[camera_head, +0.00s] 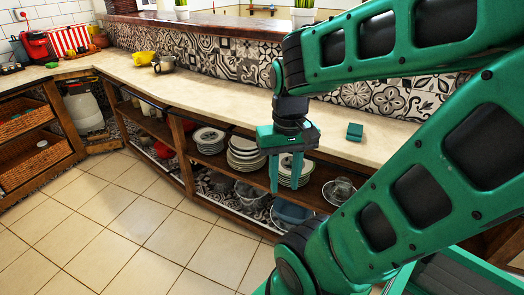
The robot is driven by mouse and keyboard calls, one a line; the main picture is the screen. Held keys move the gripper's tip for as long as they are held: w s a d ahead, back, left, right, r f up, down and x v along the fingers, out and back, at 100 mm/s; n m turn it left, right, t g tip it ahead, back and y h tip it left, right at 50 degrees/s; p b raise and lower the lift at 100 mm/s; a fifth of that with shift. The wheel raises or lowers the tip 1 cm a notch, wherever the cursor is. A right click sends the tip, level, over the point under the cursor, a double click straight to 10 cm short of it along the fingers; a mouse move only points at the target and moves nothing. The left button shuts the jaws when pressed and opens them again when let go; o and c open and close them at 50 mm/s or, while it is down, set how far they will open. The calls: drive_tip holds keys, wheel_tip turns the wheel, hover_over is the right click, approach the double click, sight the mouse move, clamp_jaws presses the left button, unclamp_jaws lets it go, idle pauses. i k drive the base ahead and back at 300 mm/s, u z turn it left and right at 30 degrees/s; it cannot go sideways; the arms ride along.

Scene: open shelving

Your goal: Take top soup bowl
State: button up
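Stacks of white dishes stand on the upper shelf under the counter: a left stack (208,139), a middle stack (246,154) and a right stack (306,170). I cannot tell from this view which stack is soup bowls. My gripper (284,187) points down in front of the shelf, with its two fingers apart and nothing between them. The right stack shows behind and between the fingers, partly hidden by them. I cannot tell the gap in depth.
The pale counter (200,92) overhangs the shelves. A small green block (355,131) sits on it. Greyish dishes (340,189) stand right of the stacks. A blue basin (291,213) and pots (249,193) fill the lower shelf. The tiled floor (120,230) is clear.

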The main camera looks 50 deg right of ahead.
sight(240, 143)
drive_tip(key=k, duration=0.7)
drive_tip(key=z, duration=0.75)
drive_tip(key=i, duration=0.45)
drive_tip(key=u, duration=0.25)
